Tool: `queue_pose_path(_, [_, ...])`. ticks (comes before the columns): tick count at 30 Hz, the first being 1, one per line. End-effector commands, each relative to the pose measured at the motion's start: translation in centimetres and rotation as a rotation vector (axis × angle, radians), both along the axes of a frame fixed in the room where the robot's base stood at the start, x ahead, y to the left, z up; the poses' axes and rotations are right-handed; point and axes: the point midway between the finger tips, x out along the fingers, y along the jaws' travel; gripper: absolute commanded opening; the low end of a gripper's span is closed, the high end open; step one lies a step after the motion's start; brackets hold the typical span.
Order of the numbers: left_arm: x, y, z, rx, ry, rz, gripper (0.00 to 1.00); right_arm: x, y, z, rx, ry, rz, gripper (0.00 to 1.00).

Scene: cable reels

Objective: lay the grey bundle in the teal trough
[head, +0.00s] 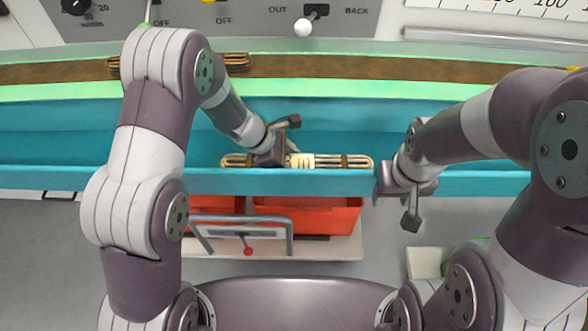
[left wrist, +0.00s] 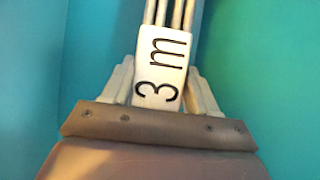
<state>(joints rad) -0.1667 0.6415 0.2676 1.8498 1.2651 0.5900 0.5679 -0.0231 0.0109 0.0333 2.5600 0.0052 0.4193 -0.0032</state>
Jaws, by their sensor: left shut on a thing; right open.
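A pale grey cable bundle (head: 330,161) with dark ties and a white "3 m" label lies lengthwise at the front side of the teal trough (head: 60,182). My left gripper (head: 275,150) is shut on it near its middle. In the left wrist view the bundle's label (left wrist: 162,65) and strands show between the fingers, with teal all around. I cannot tell whether the bundle touches the trough floor. My right gripper (head: 400,195) is open and empty at the trough's front wall, right of the bundle.
Another bundle (head: 237,60) lies on the brown belt (head: 330,66) behind, partly hidden by my left arm. Red bins (head: 305,218) and a grey bracket (head: 290,237) with a red knob are in front. A control panel (head: 180,16) is at the back.

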Motion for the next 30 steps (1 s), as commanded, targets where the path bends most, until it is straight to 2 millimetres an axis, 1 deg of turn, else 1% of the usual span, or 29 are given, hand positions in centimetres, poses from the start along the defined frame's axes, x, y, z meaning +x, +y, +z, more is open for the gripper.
queue_pose_path(1, [0.0, 0.0, -1.2, -0.001, 0.001, 0.0, 0.03, 0.0, 0.0, -0.7, 0.0, 0.0, 0.0, 0.48])
queue_pose_path(3, [0.0, 0.0, -2.6, -0.001, 0.002, 0.0, 0.03, 0.0, 0.0, -1.3, 0.0, 0.0, 0.0, 0.48])
queue_pose_path(4, [0.0, 0.0, -2.9, -0.001, 0.001, 0.002, 0.03, 0.0, 0.0, -1.4, 0.0, 0.0, 0.0, 0.48])
queue_pose_path(10, [0.0, 0.0, -2.8, -0.001, -0.001, 0.0, 0.03, 0.0, 0.0, -1.1, 0.0, 0.0, 0.0, 0.48])
queue_pose_path(15, [0.0, 0.0, -3.3, -0.001, -0.001, 0.0, 0.03, 0.0, 0.0, -1.6, 0.0, 0.0, 0.0, 0.48])
queue_pose_path(16, [0.0, 0.0, -3.2, 0.0, 0.0, 0.0, 0.68, 0.0, 0.0, -1.5, 0.0, 0.0, 0.0, 0.48])
queue_pose_path(17, [0.0, 0.0, -3.1, 0.0, 0.0, 0.0, 0.78, 0.0, 0.0, -1.4, 0.0, 0.0, 0.0, 0.48])
queue_pose_path(18, [0.0, 0.0, -3.1, 0.0, 0.0, 0.0, 0.84, 0.0, 0.0, -1.4, 0.0, 0.0, 0.0, 0.48])
queue_pose_path(26, [0.0, 0.0, -2.9, 0.0, 0.001, 0.0, 0.84, 0.0, 0.0, -1.2, 0.0, 0.0, 0.0, 0.48])
queue_pose_path(29, [0.0, 0.4, -1.8, 0.0, -0.001, 0.003, 0.84, 0.0, 0.0, -0.5, 0.0, 0.0, 0.0, 0.48])
queue_pose_path(30, [-0.1, 0.9, -1.0, 0.0, -0.001, 0.003, 0.84, 0.0, 0.0, -0.1, 0.0, 0.0, 0.0, 0.48])
